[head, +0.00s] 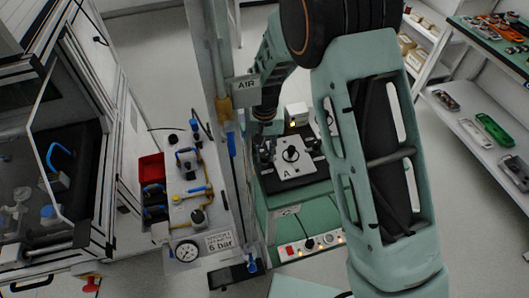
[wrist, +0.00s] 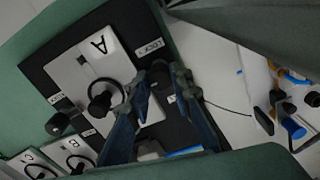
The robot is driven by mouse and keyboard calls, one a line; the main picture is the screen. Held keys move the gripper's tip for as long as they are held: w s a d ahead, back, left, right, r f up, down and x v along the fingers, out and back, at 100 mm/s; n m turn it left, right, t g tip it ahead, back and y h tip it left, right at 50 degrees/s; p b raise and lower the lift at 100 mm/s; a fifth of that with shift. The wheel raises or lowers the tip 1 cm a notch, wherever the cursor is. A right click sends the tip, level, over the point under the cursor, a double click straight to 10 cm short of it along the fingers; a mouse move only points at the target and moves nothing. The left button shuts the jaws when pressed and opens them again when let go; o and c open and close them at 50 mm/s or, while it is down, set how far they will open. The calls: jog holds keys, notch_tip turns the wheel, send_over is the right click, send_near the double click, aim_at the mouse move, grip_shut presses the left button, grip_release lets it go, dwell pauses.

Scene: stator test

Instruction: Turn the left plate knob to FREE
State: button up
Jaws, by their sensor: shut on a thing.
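A pale plate marked A (head: 291,155) lies on a black base on the green bench, with a black ring-shaped handle standing in its middle. It also shows in the wrist view (wrist: 75,72). My gripper (wrist: 162,82) is shut on the left plate knob (wrist: 160,72), a dark knob at the plate's edge, mostly hidden between the fingers. A LOCK label (wrist: 150,48) shows beside it. A second label by the knob is partly covered by a finger, and its word cannot be read. The right plate knob (wrist: 57,123) stands free at the plate's opposite side.
A metal post with an AIR sign (head: 246,88) stands close to my arm on the left. Beyond it is a valve panel with a gauge (head: 187,251) and a red bin (head: 151,167). More plates (wrist: 75,155) lie nearby. Shelves (head: 470,105) stand at the right.

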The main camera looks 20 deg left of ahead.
jog(key=shift+n, duration=0.4)
grip_shut()
jog(key=n+b, duration=0.2)
jog(key=shift+f+n, duration=0.1)
jog(key=shift+n, duration=0.3)
jog(key=n+b, duration=0.1)
jog(key=n, duration=0.4)
jog(key=shift+n, duration=0.3)
jog(key=n, duration=0.4)
jog(key=shift+s, duration=0.1)
jog(key=shift+n, duration=2.2)
jog(key=o, duration=1)
grip_release()
jog(key=shift+r, duration=0.25)
